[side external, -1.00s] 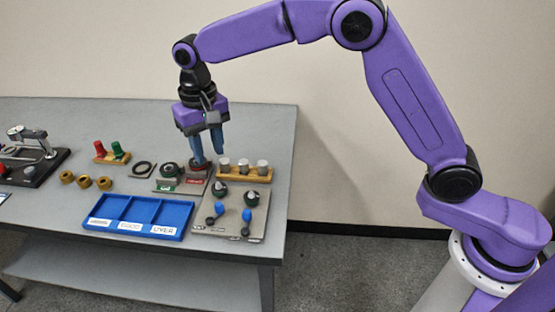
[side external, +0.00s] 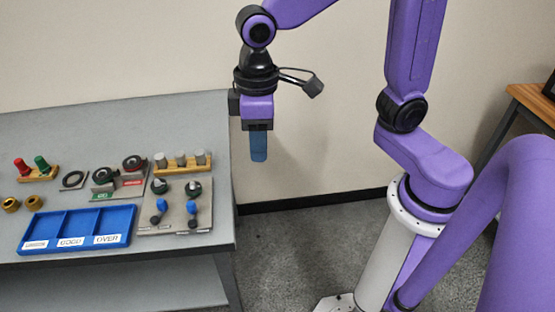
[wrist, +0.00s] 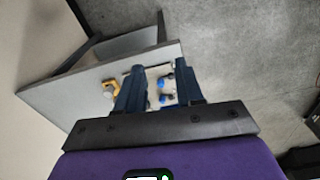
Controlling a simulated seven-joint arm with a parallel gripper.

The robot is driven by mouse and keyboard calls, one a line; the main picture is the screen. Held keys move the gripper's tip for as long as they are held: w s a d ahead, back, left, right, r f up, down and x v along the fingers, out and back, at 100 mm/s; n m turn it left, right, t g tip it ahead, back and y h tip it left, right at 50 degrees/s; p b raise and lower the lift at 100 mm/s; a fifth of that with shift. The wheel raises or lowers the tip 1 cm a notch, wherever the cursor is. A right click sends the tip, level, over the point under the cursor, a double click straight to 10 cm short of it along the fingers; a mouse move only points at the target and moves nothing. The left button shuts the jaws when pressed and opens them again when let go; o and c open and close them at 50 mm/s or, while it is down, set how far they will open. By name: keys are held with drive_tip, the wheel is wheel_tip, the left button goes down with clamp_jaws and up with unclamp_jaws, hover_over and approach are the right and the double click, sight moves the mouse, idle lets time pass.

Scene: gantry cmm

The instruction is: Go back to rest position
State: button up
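My gripper (side external: 258,160) hangs pointing down in the side view, raised clear of the table and just past its right edge. In the wrist view my gripper (wrist: 160,75) shows its two dark blue fingers apart with nothing held between them. Two dark round gauge pieces stand on the table: one on the green-labelled stand (side external: 103,190), one with red on the red-labelled stand (side external: 133,180). Neither touches my gripper.
The grey table (side external: 110,125) also holds a blue three-compartment tray (side external: 75,230), a wooden rack (side external: 180,168) of grey cylinders, a plate (side external: 180,220) with dark and blue knobs, red and green plugs (side external: 32,166), and brass rings (side external: 32,203). Space around my gripper is clear.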

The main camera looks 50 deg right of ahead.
drive_tip(key=s+d+f+n, duration=0.2)
drive_tip(key=s+d+n, duration=0.2)
drive_tip(key=s+d, duration=0.7)
drive_tip(key=shift+s+d+f+n, duration=0.3)
drive_tip(key=shift+s+f+n, duration=0.1)
drive_tip(key=shift+s, duration=0.8)
